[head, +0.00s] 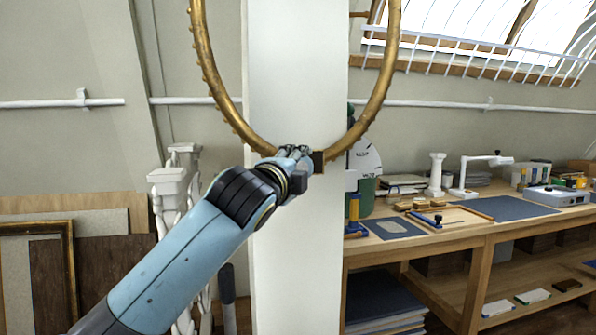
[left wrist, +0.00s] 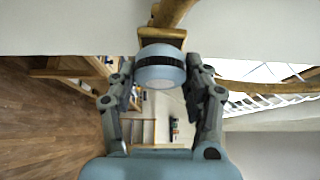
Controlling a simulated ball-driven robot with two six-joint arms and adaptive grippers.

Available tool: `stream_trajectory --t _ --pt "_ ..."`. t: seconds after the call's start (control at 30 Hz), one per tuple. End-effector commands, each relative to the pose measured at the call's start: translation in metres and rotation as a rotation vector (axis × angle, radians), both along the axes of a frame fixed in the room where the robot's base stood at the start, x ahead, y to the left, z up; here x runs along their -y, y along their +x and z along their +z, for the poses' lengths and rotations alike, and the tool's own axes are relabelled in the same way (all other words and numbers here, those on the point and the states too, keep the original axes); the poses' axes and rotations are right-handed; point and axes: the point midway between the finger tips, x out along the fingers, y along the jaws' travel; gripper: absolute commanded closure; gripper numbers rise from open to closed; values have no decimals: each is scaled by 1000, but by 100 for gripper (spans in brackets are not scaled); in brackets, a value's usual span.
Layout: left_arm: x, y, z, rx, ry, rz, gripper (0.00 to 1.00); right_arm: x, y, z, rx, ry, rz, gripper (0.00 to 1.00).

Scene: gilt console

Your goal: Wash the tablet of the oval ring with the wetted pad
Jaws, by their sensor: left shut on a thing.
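The gilt oval ring (head: 228,105) hangs upright before a pale pillar. Its dark tablet (head: 318,161) is at the bottom of the ring. My left gripper (head: 297,155) is at the tablet's left side and partly covers the ring's lower edge. In the left wrist view my left gripper (left wrist: 161,82) is shut on a round pale-blue pad (left wrist: 160,70) with a dark band. The pad's far side is close against the brown tablet (left wrist: 163,34), with the ring (left wrist: 172,11) beyond. I cannot tell whether they touch. My right gripper is not in view.
A wooden workbench (head: 460,233) with tools, a blue mat (head: 510,207) and a white lamp (head: 478,170) stands at the right. White balusters (head: 172,185) and framed panels (head: 70,265) stand at the left. The pale pillar (head: 295,260) is right behind the ring.

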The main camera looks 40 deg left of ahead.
Motion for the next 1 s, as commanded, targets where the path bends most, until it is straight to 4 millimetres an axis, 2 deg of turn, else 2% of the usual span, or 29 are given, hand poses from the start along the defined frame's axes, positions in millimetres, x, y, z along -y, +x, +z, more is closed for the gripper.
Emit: stream_trajectory --t 1.0 --pt "-10 9 0 1 0 -1 77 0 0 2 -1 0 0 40"
